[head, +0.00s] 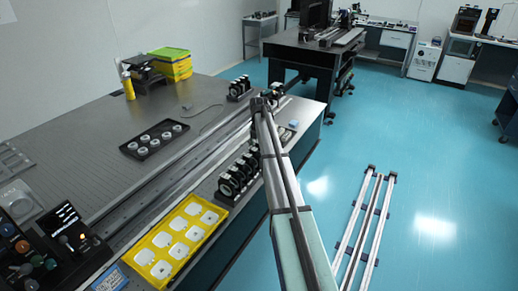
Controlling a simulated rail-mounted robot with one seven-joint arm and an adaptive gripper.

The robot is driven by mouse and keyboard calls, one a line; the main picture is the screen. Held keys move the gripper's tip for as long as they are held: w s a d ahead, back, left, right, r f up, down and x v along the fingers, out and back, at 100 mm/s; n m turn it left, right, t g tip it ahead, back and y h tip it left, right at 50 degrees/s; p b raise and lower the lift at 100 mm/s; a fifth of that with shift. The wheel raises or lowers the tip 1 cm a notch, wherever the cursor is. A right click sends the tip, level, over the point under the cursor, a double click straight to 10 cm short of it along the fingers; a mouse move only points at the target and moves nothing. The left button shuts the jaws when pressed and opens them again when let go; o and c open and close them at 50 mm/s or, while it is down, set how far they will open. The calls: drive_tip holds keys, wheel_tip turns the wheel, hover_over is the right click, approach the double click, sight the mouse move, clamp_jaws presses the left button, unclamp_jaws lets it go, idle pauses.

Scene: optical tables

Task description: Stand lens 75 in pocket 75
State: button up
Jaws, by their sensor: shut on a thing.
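A yellow tray (154,233) with several white pocket-like inserts (179,252) lies near the table's front edge, lower centre-left. I cannot read which one is pocket 75. A black tray (133,155) behind it holds several pale round pieces (166,136). Several dark upright ring mounts (230,184) stand in a row right of the yellow tray. I cannot pick out lens 75 by any label. My gripper cannot be made out; a long grey beam-like structure in the foreground hides part of the table's right end.
A long rail (160,181) runs along the grey optical table (70,125). Dark equipment with knobs (62,226) stands at the lower left. A yellow bottle (128,88) and yellow-green boxes (173,66) stand at the back. Silver rails (371,215) lie on the blue floor. Bare tabletop shows at centre-left.

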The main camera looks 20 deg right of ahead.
drive_tip(key=shift+f, duration=0.2)
idle(0.6)
drive_tip(key=o, duration=1.3)
drive_tip(key=shift+r, duration=0.1)
drive_tip(key=shift+r+p, duration=2.4)
drive_tip(key=shift+r, duration=2.5)
drive_tip(key=shift+f, duration=0.1)
